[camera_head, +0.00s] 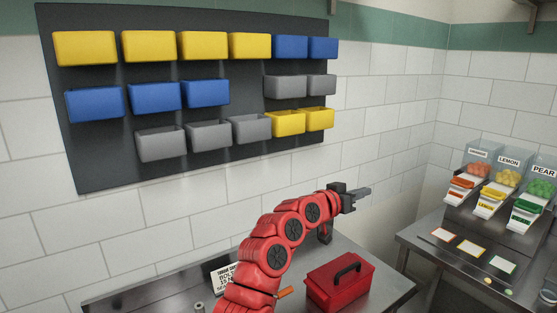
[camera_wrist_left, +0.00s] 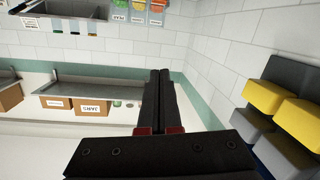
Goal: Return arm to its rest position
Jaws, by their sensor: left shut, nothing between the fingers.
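My red left arm reaches up from the bottom of the head view, over the steel table. Its left gripper (camera_head: 362,192) points right, in the air in front of the white tiled wall. In the left wrist view the two black fingers of this gripper (camera_wrist_left: 160,90) lie side by side, shut, with nothing between them. My right arm and gripper are not in view.
A red toolbox (camera_head: 340,284) stands on the steel table (camera_head: 390,285) below the gripper. A dark wall panel (camera_head: 100,170) carries yellow, blue and grey bins. Candy dispensers (camera_head: 500,185) stand at the right. The wrist view shows a box labelled JARS (camera_wrist_left: 90,106).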

